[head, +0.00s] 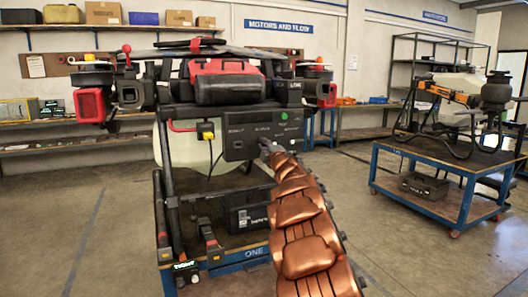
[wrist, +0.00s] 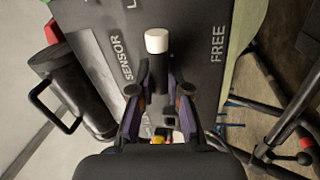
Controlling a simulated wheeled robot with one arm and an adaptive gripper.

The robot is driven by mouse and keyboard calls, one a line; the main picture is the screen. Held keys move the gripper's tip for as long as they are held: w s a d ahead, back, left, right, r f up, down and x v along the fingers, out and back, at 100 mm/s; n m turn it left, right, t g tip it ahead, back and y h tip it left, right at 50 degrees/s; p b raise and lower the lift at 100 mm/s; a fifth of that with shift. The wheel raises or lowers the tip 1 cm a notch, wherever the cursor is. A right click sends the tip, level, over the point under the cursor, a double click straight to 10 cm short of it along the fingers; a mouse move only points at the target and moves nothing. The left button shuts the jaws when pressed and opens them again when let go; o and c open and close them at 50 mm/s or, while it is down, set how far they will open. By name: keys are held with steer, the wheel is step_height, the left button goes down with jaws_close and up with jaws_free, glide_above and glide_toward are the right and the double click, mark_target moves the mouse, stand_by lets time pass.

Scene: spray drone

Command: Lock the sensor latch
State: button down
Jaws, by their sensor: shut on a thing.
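The drone's dark grey panel (head: 262,130) hangs on the front of the spray drone (head: 225,85) in the head view. In the wrist view the panel (wrist: 205,75) fills the middle and bears the words SENSOR and FREE. The sensor latch (wrist: 158,72) is a dark lever with a white tip, standing between these two words. My gripper (wrist: 160,93) has one finger on each side of the lever and is shut on it. In the head view my gripper (head: 268,147) is at the panel's lower right, and my copper-coloured arm hides the lever there.
The drone stands on a blue-framed cart (head: 235,258) with a black case (head: 248,214) on it. A second blue cart (head: 440,200) with another drone stands to the right. A dark cylinder with a handle (wrist: 72,95) is left of the panel in the wrist view. Open floor lies left.

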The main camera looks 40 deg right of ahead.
steer(key=shift+s+d+f+n+b, duration=0.2)
steer(key=shift+d+f+n+b, duration=0.15)
steer(key=shift+n, duration=0.35)
steer(key=shift+r, duration=0.2)
steer(key=c, duration=1.2)
jaws_free()
steer(key=shift+d, duration=0.1)
steer(key=shift+o, duration=0.4)
steer(key=shift+w+a+y, duration=0.15)
steer(key=shift+a+y, duration=0.15)
steer(key=shift+n, duration=0.3)
steer(key=v, duration=1.2)
steer(key=shift+w+f, duration=0.1)
steer(key=shift+f, duration=0.05)
